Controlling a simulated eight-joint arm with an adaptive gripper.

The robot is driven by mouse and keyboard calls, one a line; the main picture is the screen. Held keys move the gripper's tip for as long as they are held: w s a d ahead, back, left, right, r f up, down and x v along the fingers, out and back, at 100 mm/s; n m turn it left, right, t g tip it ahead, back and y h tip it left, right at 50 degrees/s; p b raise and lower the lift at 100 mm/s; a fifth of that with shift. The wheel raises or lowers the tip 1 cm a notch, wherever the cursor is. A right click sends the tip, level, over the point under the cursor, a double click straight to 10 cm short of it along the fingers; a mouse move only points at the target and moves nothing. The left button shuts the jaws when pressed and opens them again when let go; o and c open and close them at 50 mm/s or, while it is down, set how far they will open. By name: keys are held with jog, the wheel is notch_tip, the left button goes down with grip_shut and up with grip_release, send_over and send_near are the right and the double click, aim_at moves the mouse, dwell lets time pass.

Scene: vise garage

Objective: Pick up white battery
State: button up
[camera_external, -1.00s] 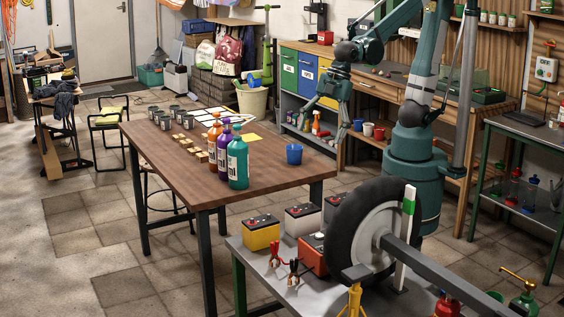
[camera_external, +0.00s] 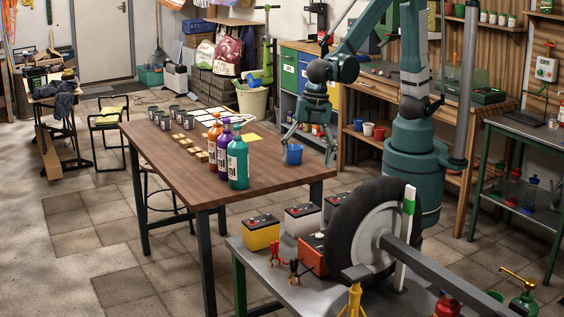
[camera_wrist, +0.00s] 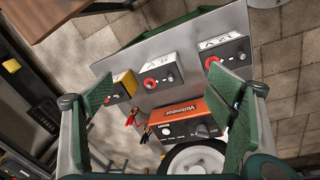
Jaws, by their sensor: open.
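The white battery (camera_external: 300,221) stands upright on the front grey table (camera_external: 262,268), between a yellow battery (camera_external: 261,234) and a grey-white battery (camera_external: 333,208). In the wrist view, the white battery (camera_wrist: 160,72) has a dark top and a red cap and lies between my finger pads. The grey-white battery (camera_wrist: 222,50) is to its right there, and the yellow battery (camera_wrist: 123,86) is to its left. My gripper (camera_external: 309,146) is open and empty, pointing down, well above the batteries in the external view. Its two green pads frame the wrist view (camera_wrist: 163,85).
An orange device (camera_wrist: 180,120) sits close in front of the batteries. A big wheel (camera_external: 362,232) stands at the table's right. The wooden table (camera_external: 180,140) holds bottles and a blue cup (camera_external: 294,154).

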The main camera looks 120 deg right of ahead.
aim_at(303, 209)
jog(key=w+a+f+n, duration=0.1)
jog(key=f, duration=0.1)
jog(key=w+a+f+n+g+p, duration=0.1)
jog(key=w+a+f+n, duration=0.1)
jog(key=f, duration=0.1)
jog(key=w+a+f+n+p, duration=0.1)
jog(key=w+a+f, duration=0.1)
jog(key=f, duration=0.1)
jog(key=shift+a+f+g, duration=0.15)
jog(key=shift+a+g, duration=0.05)
jog(key=shift+g, duration=0.2)
jog(key=shift+w+a+f+n+p, duration=0.1)
jog(key=shift+a+f+n+p, duration=0.25)
jog(key=shift+f+n, duration=0.2)
jog(key=shift+f, duration=0.15)
jog(key=shift+f+b, duration=0.3)
jog(key=shift+f, duration=0.9)
jog(key=shift+f, duration=0.1)
jog(key=shift+f+b, duration=0.7)
jog(key=shift+f, duration=1.8)
jog(key=shift+c, duration=0.2)
